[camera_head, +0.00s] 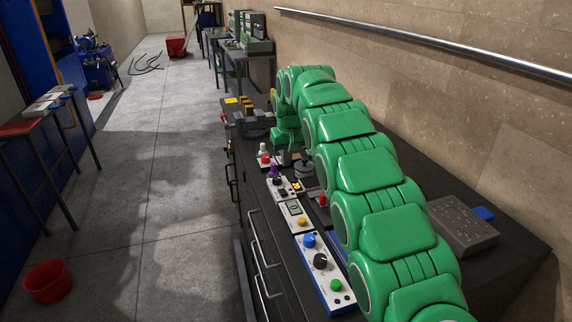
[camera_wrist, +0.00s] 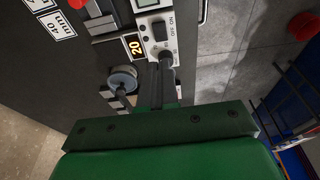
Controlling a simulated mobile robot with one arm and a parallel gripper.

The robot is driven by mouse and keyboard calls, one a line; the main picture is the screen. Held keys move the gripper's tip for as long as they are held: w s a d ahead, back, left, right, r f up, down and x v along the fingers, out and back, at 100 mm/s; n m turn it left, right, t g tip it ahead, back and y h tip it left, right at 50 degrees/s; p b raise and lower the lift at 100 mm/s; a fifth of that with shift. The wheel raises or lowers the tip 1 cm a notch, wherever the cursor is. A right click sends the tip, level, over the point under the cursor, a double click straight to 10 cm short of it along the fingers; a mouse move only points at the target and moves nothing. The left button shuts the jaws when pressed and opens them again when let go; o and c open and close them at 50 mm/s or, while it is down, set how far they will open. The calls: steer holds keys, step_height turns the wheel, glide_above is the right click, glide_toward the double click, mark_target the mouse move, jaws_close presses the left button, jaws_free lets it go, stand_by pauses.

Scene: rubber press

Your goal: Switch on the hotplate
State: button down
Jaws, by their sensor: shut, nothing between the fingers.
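My gripper (camera_wrist: 161,62) is shut and empty. In the wrist view its fingertips are over the lower end of a white control panel (camera_wrist: 153,43) with ON and OFF lettering and a black rocker switch (camera_wrist: 160,31). I cannot tell whether they touch it. Next to the panel is an orange display reading 20 (camera_wrist: 132,45). A round grey metal piece (camera_wrist: 122,80) lies left of the fingers. In the head view my gripper (camera_head: 285,157) points down at the bench, near small panels. I cannot tell for certain which part is the hotplate.
A panel with blue, black and green knobs (camera_head: 325,278) and one with a yellow button (camera_head: 296,215) lie along the bench's front edge. A grey box (camera_head: 463,226) stands at the right. A red bucket (camera_head: 47,280) stands on the floor.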

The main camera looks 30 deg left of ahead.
glide_above(284, 193)
steer(key=x, duration=0.2)
steer(key=s+d+x, duration=0.1)
steer(key=x, duration=0.5)
steer(key=shift+s+d+f, duration=0.1)
steer(key=shift+d+f, duration=0.1)
steer(key=shift+f, duration=0.15)
steer(key=shift+s+d+f, duration=0.1)
steer(key=shift+f, duration=0.75)
steer(key=shift+s+d+f, duration=0.1)
steer(key=shift+f, duration=0.75)
steer(key=shift+s+f, duration=0.1)
steer(key=shift+f, duration=0.1)
steer(key=shift+y, duration=0.3)
steer(key=shift+a, duration=0.15)
steer(key=shift+w+a+r, duration=0.3)
steer(key=shift+w+a, duration=0.05)
steer(key=shift+w, duration=0.25)
steer(key=shift+r, duration=0.2)
